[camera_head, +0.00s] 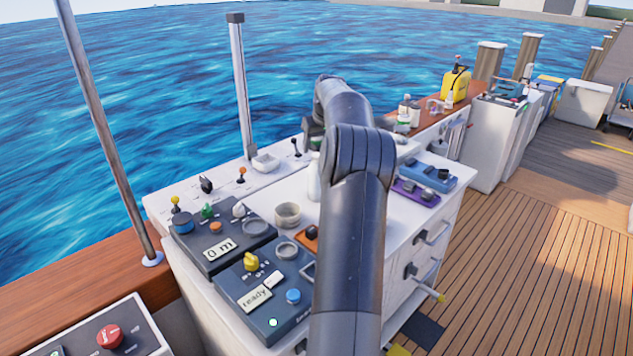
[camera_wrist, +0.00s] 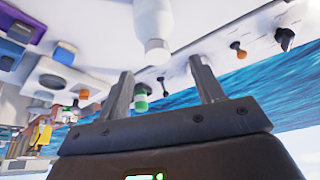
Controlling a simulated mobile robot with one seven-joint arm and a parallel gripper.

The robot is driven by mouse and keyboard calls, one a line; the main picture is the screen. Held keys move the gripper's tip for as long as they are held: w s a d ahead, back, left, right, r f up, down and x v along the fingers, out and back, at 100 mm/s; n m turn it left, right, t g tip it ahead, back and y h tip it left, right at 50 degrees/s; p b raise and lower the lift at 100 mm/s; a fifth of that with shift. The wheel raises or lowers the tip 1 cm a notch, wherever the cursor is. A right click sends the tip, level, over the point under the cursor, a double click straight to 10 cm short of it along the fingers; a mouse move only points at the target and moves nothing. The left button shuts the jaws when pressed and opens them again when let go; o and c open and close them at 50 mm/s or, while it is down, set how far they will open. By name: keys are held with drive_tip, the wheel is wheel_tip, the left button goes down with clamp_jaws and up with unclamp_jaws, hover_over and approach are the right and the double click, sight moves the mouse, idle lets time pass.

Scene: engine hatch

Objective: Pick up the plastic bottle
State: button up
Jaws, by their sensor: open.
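A plain white bottle (camera_head: 313,182), which looks plastic, stands on the white counter, just left of my arm. My arm hides part of it in the head view. In the wrist view the white bottle (camera_wrist: 152,22) is at the top middle, its narrower end towards my gripper, and the top edge cuts it off. My gripper (camera_wrist: 161,68) is open, its two fingers apart with nothing held between them. The bottle lies beyond the fingertips, roughly in line with the gap. In the head view my gripper (camera_head: 313,132) is small and partly hidden by my arm.
Control panels (camera_head: 225,240) with knobs and a round bowl (camera_head: 287,214) fill the counter's left side. Small levers (camera_head: 241,174) line its back edge by the water. A blue tray (camera_head: 428,177) is on the right. Other bottles (camera_head: 408,108) and a yellow canister (camera_head: 455,84) stand farther back.

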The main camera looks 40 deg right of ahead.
sight(317, 155)
drive_tip(key=x, duration=0.5)
drive_tip(key=shift+d+f, duration=0.1)
drive_tip(key=shift+f, duration=0.3)
drive_tip(key=shift+s, duration=0.1)
drive_tip(key=shift+c, duration=0.3)
drive_tip(key=c, duration=1.2)
